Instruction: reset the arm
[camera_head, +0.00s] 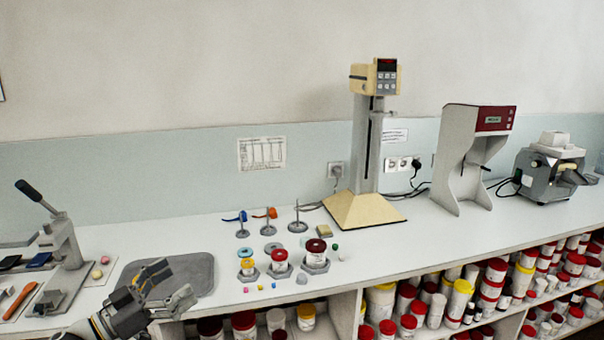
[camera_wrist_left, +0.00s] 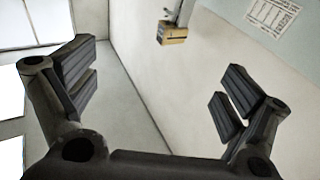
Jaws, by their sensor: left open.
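My left gripper (camera_head: 166,284) comes in from the lower left in the head view, in front of the grey mat (camera_head: 199,271) on the bench. It is open and empty. In the left wrist view its two fingers (camera_wrist_left: 160,90) stand wide apart with nothing between them. Behind them the wall, a corner and part of a beige machine head (camera_wrist_left: 172,33) show. My right gripper is not in either view.
A hand press (camera_head: 66,245) stands left of the mat. Lidded jars (camera_head: 280,262) and metal stands (camera_head: 298,224) are right of it. A beige mixer (camera_head: 365,208), a red-topped machine (camera_head: 462,160) and a grey mill (camera_head: 548,170) stand further right. Shelves below hold several jars.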

